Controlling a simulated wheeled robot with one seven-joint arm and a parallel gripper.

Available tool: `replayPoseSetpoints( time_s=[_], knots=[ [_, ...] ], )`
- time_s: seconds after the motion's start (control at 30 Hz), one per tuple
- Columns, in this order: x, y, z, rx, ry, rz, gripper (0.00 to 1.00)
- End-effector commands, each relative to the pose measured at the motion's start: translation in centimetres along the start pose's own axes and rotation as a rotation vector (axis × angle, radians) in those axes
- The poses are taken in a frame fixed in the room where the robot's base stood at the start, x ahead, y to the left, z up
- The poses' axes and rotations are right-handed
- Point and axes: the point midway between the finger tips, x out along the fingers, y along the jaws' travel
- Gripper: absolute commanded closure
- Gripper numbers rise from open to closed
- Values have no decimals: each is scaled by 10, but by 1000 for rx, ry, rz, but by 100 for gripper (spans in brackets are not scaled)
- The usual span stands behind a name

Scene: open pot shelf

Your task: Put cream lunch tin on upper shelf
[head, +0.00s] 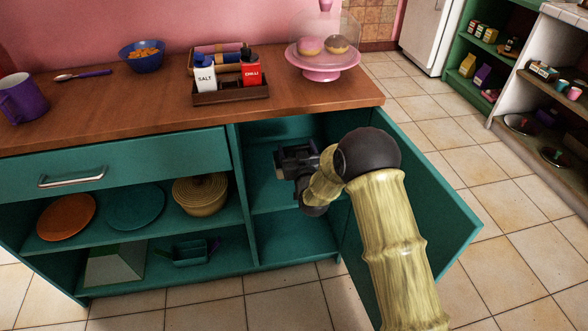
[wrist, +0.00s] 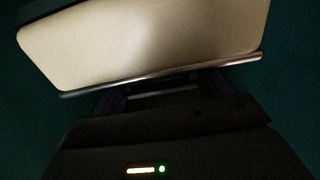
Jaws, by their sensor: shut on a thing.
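The cream lunch tin (wrist: 145,42) fills the top of the wrist view, slightly tilted in the picture, with a metallic rim along its lower edge. My gripper (wrist: 165,95) is shut on it at that near edge; the fingers are dark and partly hidden. In the head view my gripper (head: 284,163) is inside the right compartment of the teal cabinet, above its upper shelf (head: 267,199). The tin cannot be made out clearly there, behind the gripper and in shadow. Whether the tin touches the shelf cannot be told.
The cabinet door (head: 425,185) stands open to the right, beside my arm. A divider (head: 240,180) bounds the compartment on the left. The wooden counter (head: 130,105) lies above, with a condiment tray (head: 230,94) and a pink cake stand (head: 322,67). A lidded pot (head: 200,196) stands left of the divider.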

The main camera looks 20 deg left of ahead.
Motion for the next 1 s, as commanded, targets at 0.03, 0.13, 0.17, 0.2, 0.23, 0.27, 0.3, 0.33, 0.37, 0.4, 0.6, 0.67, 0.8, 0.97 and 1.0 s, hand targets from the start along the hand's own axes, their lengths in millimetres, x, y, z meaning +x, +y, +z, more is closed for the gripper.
replayPoseSetpoints(
  time_s=[0.03,0.13,0.17,0.2,0.23,0.27,0.3,0.33,0.37,0.4,0.6,0.67,0.8,0.97,1.0],
  knots=[
    [0,0,14,0,-1,-1,74],
    [0,0,33,0,-1,-1,74],
    [0,0,36,0,0,-1,74],
    [0,0,41,0,1,-1,74],
    [0,0,43,0,2,-1,74],
    [0,0,44,0,2,-1,74],
    [0,0,44,0,3,-1,74],
    [0,0,44,0,3,-1,74],
    [0,0,44,0,3,-1,74],
    [0,0,43,0,3,-1,74],
    [0,0,47,0,1,0,74],
    [0,0,54,0,0,0,74],
    [0,0,75,0,0,0,74],
    [0,0,82,0,3,0,74],
    [0,0,81,0,3,0,74]
  ],
)
